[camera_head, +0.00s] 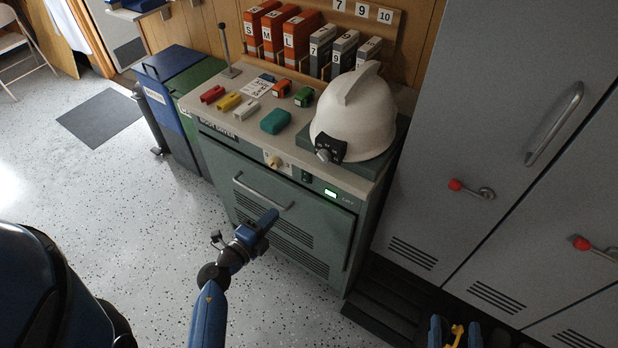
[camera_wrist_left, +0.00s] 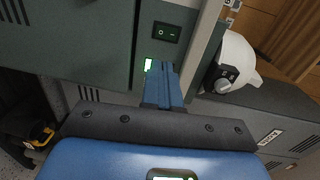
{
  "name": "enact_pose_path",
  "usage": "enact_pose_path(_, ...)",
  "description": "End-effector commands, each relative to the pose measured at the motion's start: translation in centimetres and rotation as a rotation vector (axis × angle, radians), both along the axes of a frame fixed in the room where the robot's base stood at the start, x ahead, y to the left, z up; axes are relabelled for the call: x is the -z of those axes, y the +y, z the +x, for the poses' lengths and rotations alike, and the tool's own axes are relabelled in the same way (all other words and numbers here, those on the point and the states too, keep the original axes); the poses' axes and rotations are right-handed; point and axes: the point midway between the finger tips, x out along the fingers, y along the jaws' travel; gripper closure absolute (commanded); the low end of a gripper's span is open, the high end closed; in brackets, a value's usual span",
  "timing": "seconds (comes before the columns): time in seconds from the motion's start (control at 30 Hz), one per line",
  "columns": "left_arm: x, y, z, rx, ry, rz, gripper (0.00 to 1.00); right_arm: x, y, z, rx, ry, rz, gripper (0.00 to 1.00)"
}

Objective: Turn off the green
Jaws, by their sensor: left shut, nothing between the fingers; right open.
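A grey-green cabinet (camera_head: 275,205) carries a green-lit display (camera_head: 331,193) and a small dark rocker switch (camera_head: 306,177) on its front strip, beside a round knob (camera_head: 273,162). In the left wrist view, the rocker switch (camera_wrist_left: 167,32) is just beyond my left fingertips, and the green light (camera_wrist_left: 148,65) is partly hidden by them. My left gripper (camera_head: 268,218) is shut and empty in front of the cabinet door; its fingers also show in the left wrist view (camera_wrist_left: 163,80). My right gripper (camera_head: 455,332) is open at the bottom edge of the head view.
A white helmet (camera_head: 352,115) stands on the cabinet top, right of several coloured blocks. A long bar handle (camera_head: 262,194) crosses the door. Grey lockers (camera_head: 480,130) with red-knobbed handles stand to the right. Speckled floor (camera_head: 130,210) is open at left.

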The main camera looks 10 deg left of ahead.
Motion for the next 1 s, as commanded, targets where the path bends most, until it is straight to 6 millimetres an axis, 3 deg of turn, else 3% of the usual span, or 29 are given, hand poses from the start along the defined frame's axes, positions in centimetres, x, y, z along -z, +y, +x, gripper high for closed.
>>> enact_pose_path(0.63, 0.6, -0.6, 0.1, 0.025, 0.021, 0.024, 1.0, 0.0, 0.0, 0.0, 0.0, 0.0, 0.0, 0.33)
enact_pose_path(0.83, 0.9, -1.3, 2.0, 0.028, 0.02, 0.025, 1.0, 0.1, 0.0, 0.0, 0.0, 0.0, 0.0, 0.33)
enact_pose_path(1.0, 1.2, -2.3, 4.7, 0.028, 0.019, 0.025, 1.0, 0.3, 0.0, 0.0, 0.0, 0.0, 0.0, 0.33)
